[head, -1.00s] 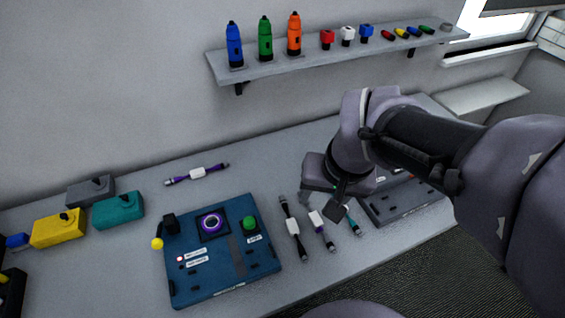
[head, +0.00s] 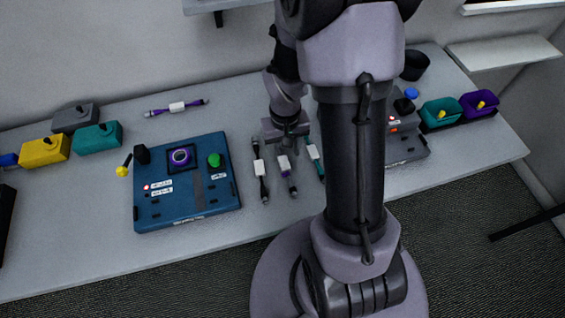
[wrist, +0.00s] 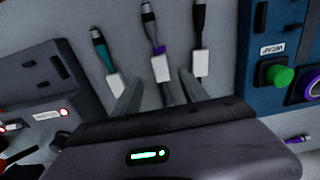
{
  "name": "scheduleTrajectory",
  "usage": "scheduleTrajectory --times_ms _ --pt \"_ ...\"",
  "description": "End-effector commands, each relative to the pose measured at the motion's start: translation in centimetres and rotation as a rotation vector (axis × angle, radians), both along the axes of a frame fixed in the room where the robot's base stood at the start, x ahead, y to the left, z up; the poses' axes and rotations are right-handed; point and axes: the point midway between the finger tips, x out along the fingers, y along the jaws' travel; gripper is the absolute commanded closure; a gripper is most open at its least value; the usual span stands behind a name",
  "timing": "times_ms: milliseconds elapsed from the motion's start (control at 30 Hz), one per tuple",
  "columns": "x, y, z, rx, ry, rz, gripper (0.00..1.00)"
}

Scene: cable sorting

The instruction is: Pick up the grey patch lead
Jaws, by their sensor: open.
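The grey patch lead (head: 288,172), with a white label and a purple band, lies on the bench as the middle of three leads. In the wrist view this lead (wrist: 160,68) runs between my open fingers. My gripper (wrist: 158,88) is empty, with one finger on each side of the lead's line; I cannot tell how high it is above it. In the head view my gripper (head: 287,132) covers the lead's far end. A black lead (head: 260,170) lies to its left and a teal-ended lead (head: 315,160) to its right.
A blue panel box (head: 215,200) stands close on the left of the leads. A grey device (head: 410,150) stands on the right, partly behind my arm. A purple-ended lead (head: 177,108) lies at the back.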

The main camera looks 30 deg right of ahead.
Motion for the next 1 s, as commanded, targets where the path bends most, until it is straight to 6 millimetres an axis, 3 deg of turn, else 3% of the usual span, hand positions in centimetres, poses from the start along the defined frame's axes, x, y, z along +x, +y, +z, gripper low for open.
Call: scheduleTrajectory --times_ms 267,467,733,1000 --pt "-0.1 0.3 -5.0 0.001 0.001 0.000 0.49" --pt "0.0 0.3 -5.0 0.002 -0.002 0.000 0.49" --pt "0.0 0.3 -5.0 0.002 -0.002 0.000 0.98" --pt "0.0 0.3 -5.0 0.002 -0.002 0.000 1.00"
